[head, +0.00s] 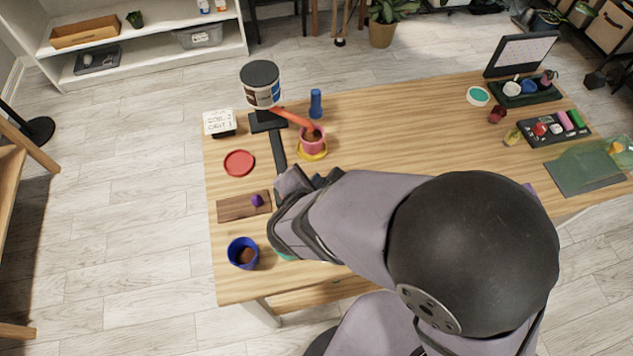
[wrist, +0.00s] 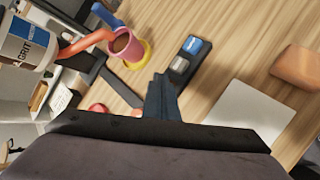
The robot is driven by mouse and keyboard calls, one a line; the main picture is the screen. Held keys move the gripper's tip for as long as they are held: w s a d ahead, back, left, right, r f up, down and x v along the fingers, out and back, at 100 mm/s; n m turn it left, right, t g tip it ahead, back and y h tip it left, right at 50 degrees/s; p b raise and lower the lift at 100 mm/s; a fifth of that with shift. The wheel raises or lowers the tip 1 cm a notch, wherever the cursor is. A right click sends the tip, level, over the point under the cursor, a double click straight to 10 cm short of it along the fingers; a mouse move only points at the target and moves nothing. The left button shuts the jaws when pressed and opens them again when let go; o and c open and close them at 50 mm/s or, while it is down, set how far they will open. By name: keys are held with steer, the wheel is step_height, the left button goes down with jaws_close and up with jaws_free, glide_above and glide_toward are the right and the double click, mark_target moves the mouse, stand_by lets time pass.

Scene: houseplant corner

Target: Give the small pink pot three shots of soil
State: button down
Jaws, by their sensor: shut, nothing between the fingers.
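The small pink pot (head: 313,146) stands upright on a yellow saucer (head: 316,156) with brown material inside; it also shows in the wrist view (wrist: 124,46). An orange chute (head: 292,118) runs from a dark-lidded dispenser (head: 262,94) to the pot's rim. My gripper (wrist: 161,88) is shut and empty, pointing at the table near a black base with a blue-and-grey block (wrist: 190,53). In the head view my arm hides most of my gripper. Whether it touches the base is unclear.
A blue pot (head: 243,253) with brown contents stands front left, near a wooden board (head: 244,206) and red saucer (head: 239,163). A blue bottle (head: 316,103) stands behind the pink pot. A small sign (head: 219,122) is back left. The back middle of the table is clear.

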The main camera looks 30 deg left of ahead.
steer(key=shift+r, duration=0.15)
steer(key=shift+r+p, duration=0.65)
steer(key=shift+r, duration=0.1)
step_height(320, 180, up, 5)
steer(key=p, duration=0.4)
stand_by(0.5)
stand_by(0.6)
